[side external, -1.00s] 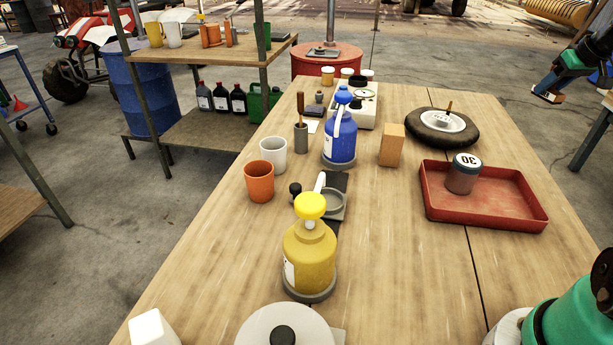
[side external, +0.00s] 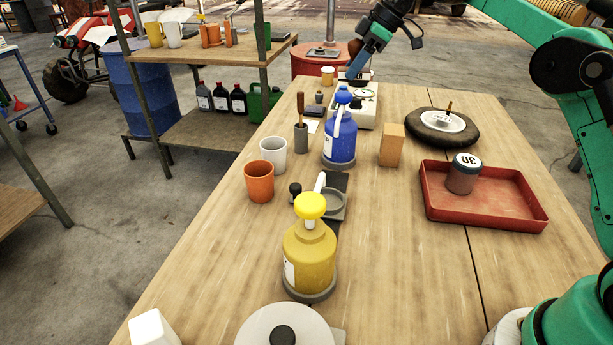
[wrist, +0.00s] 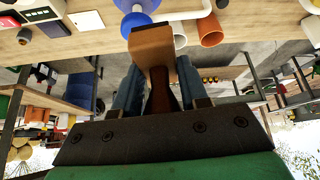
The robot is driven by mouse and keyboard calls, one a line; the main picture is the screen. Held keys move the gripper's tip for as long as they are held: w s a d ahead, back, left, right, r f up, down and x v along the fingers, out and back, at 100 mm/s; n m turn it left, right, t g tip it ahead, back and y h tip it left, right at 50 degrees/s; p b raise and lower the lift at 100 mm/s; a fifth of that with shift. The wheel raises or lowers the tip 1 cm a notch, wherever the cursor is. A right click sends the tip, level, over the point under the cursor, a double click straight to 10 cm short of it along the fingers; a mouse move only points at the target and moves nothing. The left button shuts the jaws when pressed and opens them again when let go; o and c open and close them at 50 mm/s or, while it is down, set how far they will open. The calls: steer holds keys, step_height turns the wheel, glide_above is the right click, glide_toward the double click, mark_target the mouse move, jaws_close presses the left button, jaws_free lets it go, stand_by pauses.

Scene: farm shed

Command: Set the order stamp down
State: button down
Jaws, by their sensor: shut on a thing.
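My gripper (wrist: 158,84) is shut on the order stamp. In the wrist view the stamp's dark brown handle (wrist: 160,97) is between the blue fingers, and its tan block head (wrist: 152,45) sticks out past them. In the side view my gripper (side external: 356,70) points down over the far end of the table (side external: 400,260), by the cream device (side external: 368,108). The stamp is hard to make out there. I cannot tell whether it touches anything below it.
A blue pump bottle (side external: 340,138), a wooden block (side external: 391,146) and a wheel (side external: 442,127) stand nearer. A dark pad (side external: 316,110), a white cup (side external: 273,153) and an orange cup (side external: 259,182) are to the left. A red tray (side external: 480,212) holds a weight. Bare wood lies front right.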

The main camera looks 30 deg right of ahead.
steer(key=s+a+n+g+y, duration=0.1)
steer(key=a+n+g, duration=0.35)
steer(key=a, duration=1.25)
steer(key=n+g, duration=0.1)
steer(key=n, duration=0.7)
glide_above(220, 255)
steer(key=d, duration=0.2)
steer(key=f, duration=0.1)
steer(key=shift+m, duration=0.25)
steer(key=f, duration=1.9)
steer(key=shift+w+a, duration=0.15)
steer(key=shift+w, duration=0.1)
steer(key=shift+f, duration=0.15)
steer(key=shift+c, duration=2.3)
jaws_free()
